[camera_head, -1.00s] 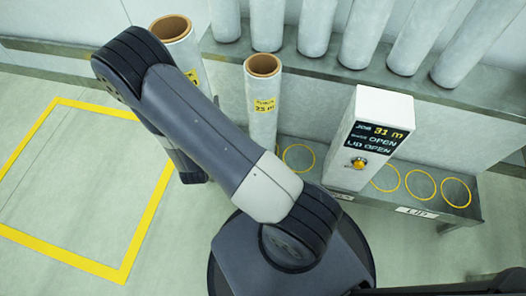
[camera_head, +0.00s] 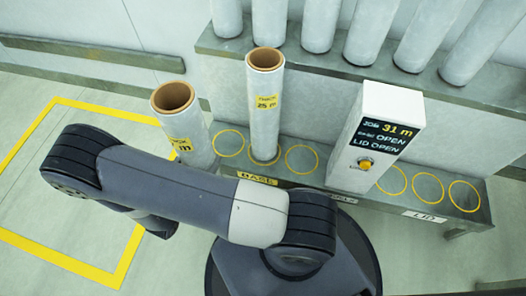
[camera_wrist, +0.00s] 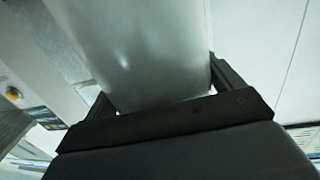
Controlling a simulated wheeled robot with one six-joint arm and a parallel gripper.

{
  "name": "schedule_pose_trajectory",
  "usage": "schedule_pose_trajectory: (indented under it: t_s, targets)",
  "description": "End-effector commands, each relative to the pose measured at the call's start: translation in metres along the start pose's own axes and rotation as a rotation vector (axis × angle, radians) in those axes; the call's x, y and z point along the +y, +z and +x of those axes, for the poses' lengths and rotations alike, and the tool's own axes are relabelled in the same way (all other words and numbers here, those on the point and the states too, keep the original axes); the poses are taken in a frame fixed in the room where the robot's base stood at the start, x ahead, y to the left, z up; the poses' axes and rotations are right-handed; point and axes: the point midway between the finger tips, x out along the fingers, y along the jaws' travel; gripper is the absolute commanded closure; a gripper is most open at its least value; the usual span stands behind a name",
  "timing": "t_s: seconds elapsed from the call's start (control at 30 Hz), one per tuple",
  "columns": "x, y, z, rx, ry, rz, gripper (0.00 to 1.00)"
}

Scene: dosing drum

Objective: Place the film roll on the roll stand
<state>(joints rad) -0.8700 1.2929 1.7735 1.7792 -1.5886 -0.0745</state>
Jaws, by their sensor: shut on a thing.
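In the wrist view, my gripper (camera_wrist: 160,92) is shut on this film roll (camera_wrist: 140,45), one finger on each side. In the head view my gripper is hidden behind my arm. Whether the roll's bottom touches anything is hidden. A second film roll (camera_head: 264,115), labelled 25 m, stands upright on the stand, in the BASE section.
Empty yellow rings (camera_head: 228,143) flank the standing roll; more empty rings mark the LID section (camera_head: 424,216). A white display box (camera_head: 376,138) reads JOB 31 m, BASE OPEN, LID OPEN. Several rolls line the shelf (camera_head: 330,66) behind. A yellow floor outline (camera_head: 20,137) lies left.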

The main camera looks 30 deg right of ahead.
Motion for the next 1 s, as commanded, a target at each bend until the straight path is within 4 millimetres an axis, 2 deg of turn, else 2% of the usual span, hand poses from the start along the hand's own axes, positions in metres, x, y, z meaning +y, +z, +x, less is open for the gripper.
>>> schedule_pose_trajectory:
  t_s: [0.17, 0.33, 1.0]
  targets:
    - [0.002, 0.002, -0.004, 0.001, 0.012, 0.002, 0.75]
    - [0.002, 0.002, 0.007, 0.002, 0.015, 0.001, 0.75]
    - [0.004, 0.003, 0.124, 0.002, 0.017, 0.004, 0.75]
